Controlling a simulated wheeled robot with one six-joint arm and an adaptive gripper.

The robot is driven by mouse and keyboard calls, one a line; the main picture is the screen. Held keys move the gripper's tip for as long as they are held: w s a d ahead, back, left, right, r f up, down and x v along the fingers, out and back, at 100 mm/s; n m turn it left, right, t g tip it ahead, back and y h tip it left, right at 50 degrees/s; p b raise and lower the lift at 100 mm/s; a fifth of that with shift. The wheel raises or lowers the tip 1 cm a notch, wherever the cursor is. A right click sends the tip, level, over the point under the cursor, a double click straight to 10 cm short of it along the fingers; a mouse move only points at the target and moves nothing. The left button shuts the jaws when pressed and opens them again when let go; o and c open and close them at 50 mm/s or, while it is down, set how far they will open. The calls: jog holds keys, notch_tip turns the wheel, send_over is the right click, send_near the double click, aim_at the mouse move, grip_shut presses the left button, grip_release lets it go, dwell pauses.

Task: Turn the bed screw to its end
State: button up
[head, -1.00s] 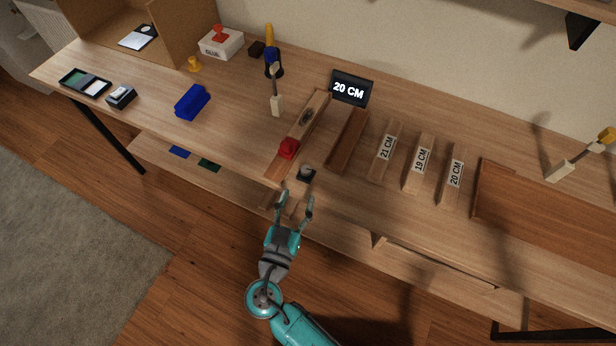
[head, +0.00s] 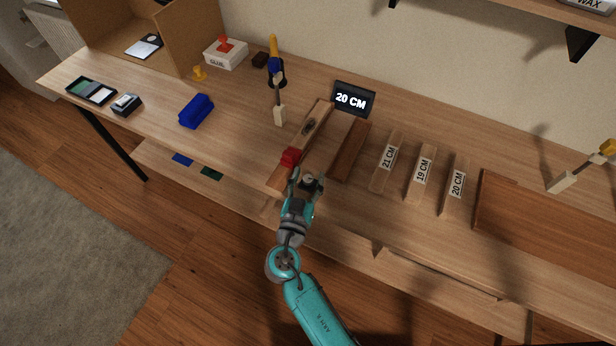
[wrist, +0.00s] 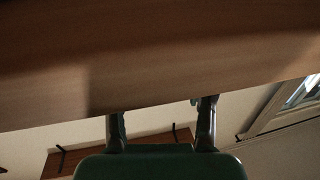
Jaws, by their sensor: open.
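A small grey round knob (head: 308,180), which looks like the bed screw, sits at the front edge of the bench in the head view. It is partly hidden by my gripper. My gripper (head: 306,176) is open, with one finger on each side of the knob in the picture; I cannot tell whether they touch it. A long wooden block (head: 315,126) with a red piece (head: 290,157) lies just behind. In the wrist view my open gripper (wrist: 160,122) shows two spread fingers with no knob visible between them.
A dark display (head: 351,98) reads 20 CM. A brown wooden bar (head: 350,152) and labelled wooden blocks (head: 421,166) lie to the right. A blue block (head: 196,111) is at the left. In the wrist view a wooden surface (wrist: 150,50) fills the top.

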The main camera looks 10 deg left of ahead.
jog(key=shift+w, duration=0.1)
grip_shut()
jog(key=shift+m+h, duration=0.3)
jog(key=shift+h, duration=0.1)
jog(key=m+h, duration=0.1)
jog(key=h, duration=0.1)
jog(key=shift+a+m+g+h, duration=0.1)
jog(key=shift+m+g+h, duration=1.7)
jog(key=shift+m+h, duration=0.4)
jog(key=shift+h, duration=0.9)
